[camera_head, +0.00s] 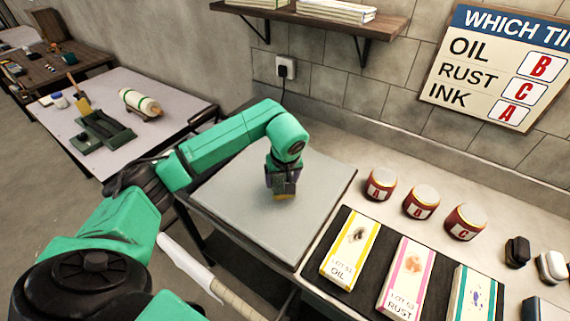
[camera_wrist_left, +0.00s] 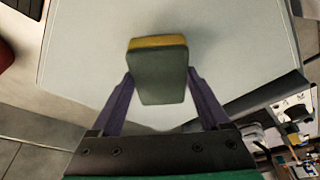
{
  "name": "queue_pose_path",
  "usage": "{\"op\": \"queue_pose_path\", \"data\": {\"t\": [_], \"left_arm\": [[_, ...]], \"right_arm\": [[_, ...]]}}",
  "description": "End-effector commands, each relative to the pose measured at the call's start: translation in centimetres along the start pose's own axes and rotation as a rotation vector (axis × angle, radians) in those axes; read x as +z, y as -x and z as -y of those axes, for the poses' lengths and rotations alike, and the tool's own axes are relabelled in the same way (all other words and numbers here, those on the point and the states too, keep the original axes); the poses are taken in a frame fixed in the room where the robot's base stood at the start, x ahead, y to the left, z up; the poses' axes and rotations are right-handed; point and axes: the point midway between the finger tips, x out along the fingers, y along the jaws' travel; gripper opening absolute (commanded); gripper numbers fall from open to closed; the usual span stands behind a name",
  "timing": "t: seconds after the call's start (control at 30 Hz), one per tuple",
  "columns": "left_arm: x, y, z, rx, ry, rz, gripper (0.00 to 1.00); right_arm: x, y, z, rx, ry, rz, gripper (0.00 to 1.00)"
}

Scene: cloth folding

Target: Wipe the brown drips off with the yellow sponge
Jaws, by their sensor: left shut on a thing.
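My left gripper (camera_head: 283,183) is over the middle of a pale grey panel (camera_head: 235,235) on the table. It is shut on the yellow sponge (camera_head: 285,197), of which only a small yellow edge shows below the fingers. In the left wrist view, the sponge (camera_wrist_left: 158,75) has a yellow layer and a dark green layer and sits between the two purple fingers (camera_wrist_left: 160,88). The sponge is at or just above the panel; I cannot tell if it touches. I see no brown drips on the visible part of the panel. My right gripper is not in view.
Right of the panel stand three red jars (camera_head: 420,202) marked A, B and C. In front of them, a black mat (camera_head: 378,271) holds oil, rust and ink sample cards. A wall sign (camera_head: 500,65) hangs behind. Another table (camera_head: 180,92) with tools is at left.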

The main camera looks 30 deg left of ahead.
Motion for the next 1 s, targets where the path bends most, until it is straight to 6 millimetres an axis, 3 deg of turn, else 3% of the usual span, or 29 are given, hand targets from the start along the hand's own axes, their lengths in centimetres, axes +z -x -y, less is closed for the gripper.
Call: {"op": "queue_pose_path", "data": {"t": [0.43, 1.0], "left_arm": [[-1.2, 4.0, 0.7, -0.004, 0.013, 0.000, 0.35], [-1.3, 4.3, 0.8, -0.004, 0.015, 0.000, 0.35]], "right_arm": [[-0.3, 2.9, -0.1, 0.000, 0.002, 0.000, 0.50], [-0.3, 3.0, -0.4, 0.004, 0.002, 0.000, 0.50]]}}
